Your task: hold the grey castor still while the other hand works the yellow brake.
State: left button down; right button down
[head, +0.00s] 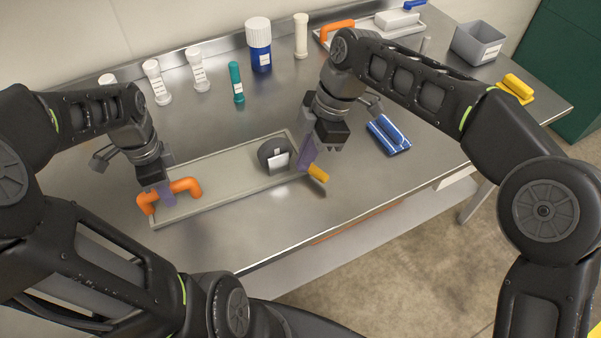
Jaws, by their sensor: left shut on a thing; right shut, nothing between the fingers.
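The grey castor (274,153) stands at the right end of a long pale tray (225,199) on the steel table, with a white label on its front. The yellow brake (318,173) juts out past the tray's right end, beside the castor. My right gripper (307,160) is shut and empty, with its fingertips right by the brake; I cannot tell whether they touch it. My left gripper (166,195) is shut on the orange handle (185,186) at the tray's left end, away from the castor. The fingers hide part of the handle.
Behind stand several white-capped tubes (157,82), a teal tube (236,82) and a blue bottle (260,50). A blue item (388,136) lies right of my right gripper. A grey bin (477,43) and a yellow item (516,88) are at far right. The table's front edge is close.

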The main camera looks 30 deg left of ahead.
jog(key=shift+v, duration=1.55)
jog(key=shift+w+a, duration=0.15)
jog(key=shift+a, duration=0.05)
pick_arm(q)
jog(key=c, duration=1.1)
grip_release()
jog(key=shift+o, duration=1.1)
jog(key=shift+r, duration=0.1)
pick_arm(e)
jog(key=shift+r, duration=0.15)
pick_arm(q)
jog(key=shift+r+p, duration=3.45)
jog(key=shift+r, duration=0.5)
pick_arm(e)
notch_tip(320, 180, up, 7)
pick_arm(q)
jog(key=shift+f, duration=0.1)
pick_arm(e)
jog(key=shift+f, duration=0.2)
